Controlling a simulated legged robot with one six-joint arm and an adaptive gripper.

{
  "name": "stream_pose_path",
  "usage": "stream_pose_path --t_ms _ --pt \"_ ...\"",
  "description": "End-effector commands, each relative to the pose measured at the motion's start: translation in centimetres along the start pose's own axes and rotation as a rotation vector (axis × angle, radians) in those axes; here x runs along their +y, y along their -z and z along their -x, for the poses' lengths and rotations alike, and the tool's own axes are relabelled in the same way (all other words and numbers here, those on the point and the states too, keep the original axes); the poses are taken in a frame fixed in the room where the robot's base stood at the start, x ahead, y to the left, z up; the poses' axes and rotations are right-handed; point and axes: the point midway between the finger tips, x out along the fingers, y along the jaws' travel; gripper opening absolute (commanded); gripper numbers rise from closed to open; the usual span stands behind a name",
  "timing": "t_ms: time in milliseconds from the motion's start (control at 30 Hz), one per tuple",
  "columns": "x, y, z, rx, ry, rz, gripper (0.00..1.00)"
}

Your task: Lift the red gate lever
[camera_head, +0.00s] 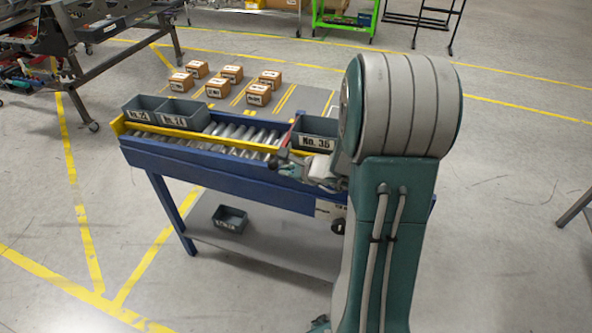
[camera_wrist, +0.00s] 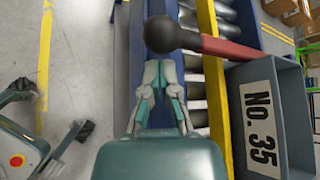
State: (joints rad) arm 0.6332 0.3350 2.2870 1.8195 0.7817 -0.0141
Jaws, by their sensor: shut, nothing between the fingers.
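The red gate lever (camera_wrist: 228,47) shows in the wrist view as a red bar with a dark round knob (camera_wrist: 162,34) at its left end. It crosses over the yellow rail and the rollers. In the head view the lever (camera_head: 287,137) is small, left of the grey bin, partly hidden by my gripper. My gripper (camera_wrist: 164,73) is shut and empty. Its fingertips appear just below the knob in the wrist view; I cannot tell whether they touch it. In the head view my gripper (camera_head: 291,167) is at the conveyor's front side, partly hidden by my arm.
The blue roller conveyor (camera_head: 190,158) carries two grey bins (camera_head: 182,117) at left and a labelled grey bin (camera_head: 315,136) right of the lever. Another bin (camera_head: 229,219) lies on the lower shelf. Several cardboard boxes (camera_head: 258,95) stand behind. The floor in front is clear.

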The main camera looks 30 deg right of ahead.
Motion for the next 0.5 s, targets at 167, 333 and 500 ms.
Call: stream_pose_path --t_ms 167,333,500 --pt "0.1 -0.1 -1.7 0.0 0.0 0.001 0.0" --pt "0.1 -0.1 -2.0 0.0 0.001 0.001 0.0" --pt "0.1 -0.1 -2.0 0.0 0.001 0.001 0.0"
